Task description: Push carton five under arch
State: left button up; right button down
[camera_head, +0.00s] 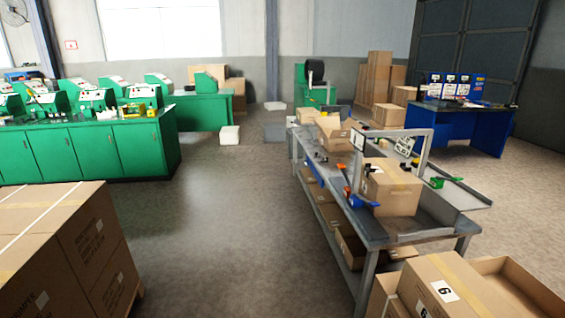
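A grey arch (400,131) stands over the long metal packing table (405,231) right of centre. A taped brown carton (392,190) sits on the table at the arch, overlapping its lower part in view. I cannot tell how far it is inside the arch. No number five is readable on it. Another carton (335,133) with raised flaps stands farther back on the table. A carton marked 6 (445,290) is at the lower right, beside an open empty carton (520,285). Neither of my grippers is in view.
Stacked cartons (80,240) fill the lower left. Green benches with machines (100,150) stand at the back left, and a blue desk (460,125) at the back right. A blue tape tool (362,201) lies on the table. The middle floor is clear.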

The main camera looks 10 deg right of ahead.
aim_at(397, 192)
jog(key=i, duration=3.9)
jog(key=z, duration=1.85)
